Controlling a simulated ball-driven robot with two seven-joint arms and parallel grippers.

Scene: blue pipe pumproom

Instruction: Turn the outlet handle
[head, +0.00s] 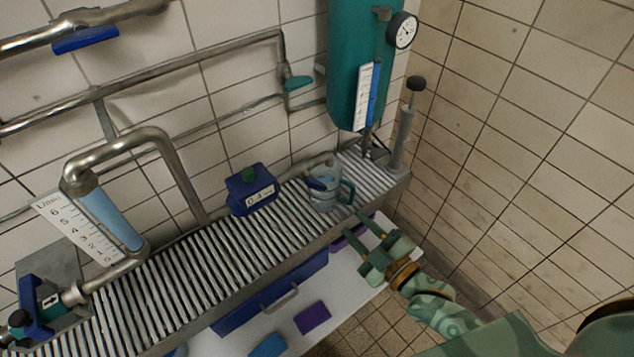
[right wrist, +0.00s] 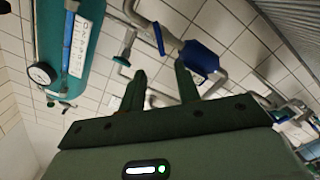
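A blue handle also shows in the right wrist view (right wrist: 158,40), beyond my fingers. My right gripper (head: 352,222) is open and empty, to the lower right of the jug and apart from it. Its two fingers stand apart in the right wrist view (right wrist: 161,80). My left gripper is out of view.
A teal tank (head: 345,70) with a gauge (head: 402,31) stands at the back right, beside a hand pump (head: 404,130). A blue canister (head: 250,190) sits on the ribbed counter (head: 190,265). Other handles are teal (head: 296,83) and blue (head: 85,40). Tiled wall bounds the right.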

